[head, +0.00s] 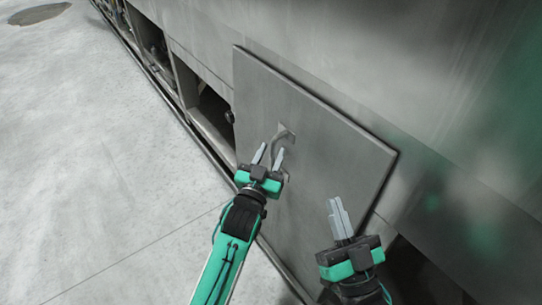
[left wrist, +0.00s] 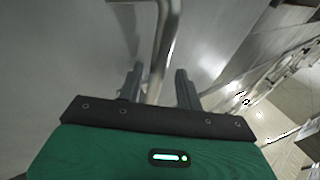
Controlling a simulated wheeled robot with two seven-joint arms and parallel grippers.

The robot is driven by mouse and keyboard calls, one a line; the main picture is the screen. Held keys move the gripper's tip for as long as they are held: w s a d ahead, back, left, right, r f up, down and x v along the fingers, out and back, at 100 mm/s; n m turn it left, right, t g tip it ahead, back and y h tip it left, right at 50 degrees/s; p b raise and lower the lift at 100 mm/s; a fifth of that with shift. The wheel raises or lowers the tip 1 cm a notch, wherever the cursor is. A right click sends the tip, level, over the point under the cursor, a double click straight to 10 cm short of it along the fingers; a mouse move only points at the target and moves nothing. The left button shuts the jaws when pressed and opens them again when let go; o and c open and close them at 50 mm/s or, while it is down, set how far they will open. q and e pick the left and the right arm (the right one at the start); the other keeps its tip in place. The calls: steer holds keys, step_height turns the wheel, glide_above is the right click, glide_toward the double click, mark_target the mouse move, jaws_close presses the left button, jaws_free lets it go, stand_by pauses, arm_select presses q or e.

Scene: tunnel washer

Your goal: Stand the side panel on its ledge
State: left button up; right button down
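The side panel (head: 330,150) is a flat grey plate with a bent metal handle (head: 287,135). It stands close against the washer's side; my arms hide part of its lower area, and I cannot tell whether its bottom edge rests on the ledge. My left gripper (head: 268,155) is at the handle with its fingers apart. In the left wrist view the handle bar (left wrist: 165,40) runs down between the two open fingers (left wrist: 160,80), without a visible grip. My right gripper (head: 338,206) is in front of the panel's lower right part, its fingers together and empty.
The washer's grey wall (head: 420,60) rises behind the panel. Open bays (head: 212,110) in its lower side show left of the panel, with a dark opening at lower right. A low rail (head: 160,90) runs along the base. The pale floor (head: 90,150) at left is clear.

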arm_select(q)
steer(key=shift+d+f, duration=0.1)
steer(key=shift+f, duration=0.35)
steer(key=shift+s, duration=0.5)
steer(key=p+v, duration=0.2)
steer(key=v, duration=1.1)
steer(key=shift+r, duration=0.25)
arm_select(e)
step_height(320, 180, down, 7)
steer(key=a+g, duration=0.2)
steer(key=g, duration=0.2)
steer(key=shift+s+g+h, duration=0.25)
steer(key=shift+g+h, duration=0.05)
steer(key=shift+g, duration=0.1)
steer(key=shift+a+f, duration=0.1)
